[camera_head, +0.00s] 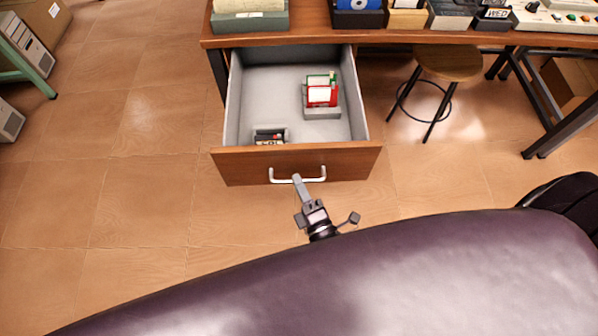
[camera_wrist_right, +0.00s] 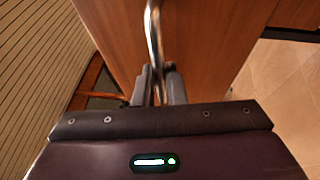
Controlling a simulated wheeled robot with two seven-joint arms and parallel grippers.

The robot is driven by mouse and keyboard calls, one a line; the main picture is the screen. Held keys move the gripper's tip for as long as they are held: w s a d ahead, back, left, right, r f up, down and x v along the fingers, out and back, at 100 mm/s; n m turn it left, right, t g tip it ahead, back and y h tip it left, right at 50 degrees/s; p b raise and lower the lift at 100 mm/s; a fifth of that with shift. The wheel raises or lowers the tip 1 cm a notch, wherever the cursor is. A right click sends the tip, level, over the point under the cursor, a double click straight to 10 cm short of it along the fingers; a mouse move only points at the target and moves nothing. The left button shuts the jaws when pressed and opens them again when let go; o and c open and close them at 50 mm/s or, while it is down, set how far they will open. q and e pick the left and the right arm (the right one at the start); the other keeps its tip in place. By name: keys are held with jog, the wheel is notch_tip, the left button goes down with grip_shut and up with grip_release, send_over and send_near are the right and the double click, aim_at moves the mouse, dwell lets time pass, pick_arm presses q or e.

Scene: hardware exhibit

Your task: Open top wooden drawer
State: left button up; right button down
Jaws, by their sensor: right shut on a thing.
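The top wooden drawer (camera_head: 230,167) is pulled out from under the tabletop, and its grey inside shows. Its silver bar handle (camera_head: 316,180) is on the front panel. My right gripper (camera_head: 298,179) is shut on the handle at its middle. In the right wrist view the gripper (camera_wrist_right: 160,85) has its fingers on both sides of the handle (camera_wrist_right: 153,35), against the wooden drawer front (camera_wrist_right: 205,50). My left gripper is in neither view.
The drawer holds a red, white and green item (camera_head: 322,95) and a small dark item (camera_head: 270,136). The wooden tabletop (camera_head: 300,38) carries several boxes and devices. A round stool (camera_head: 450,62) stands right of the drawer.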

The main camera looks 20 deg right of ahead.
jog(key=shift+s, duration=0.25)
jog(key=c, duration=1.5)
grip_release()
jog(key=shift+s, duration=0.1)
jog(key=a+v, duration=0.1)
jog(key=v, duration=0.6)
jog(key=shift+s+d+b, duration=0.35)
jog(key=shift+d+b, duration=0.05)
jog(key=shift+d, duration=0.1)
jog(key=shift+f, duration=0.1)
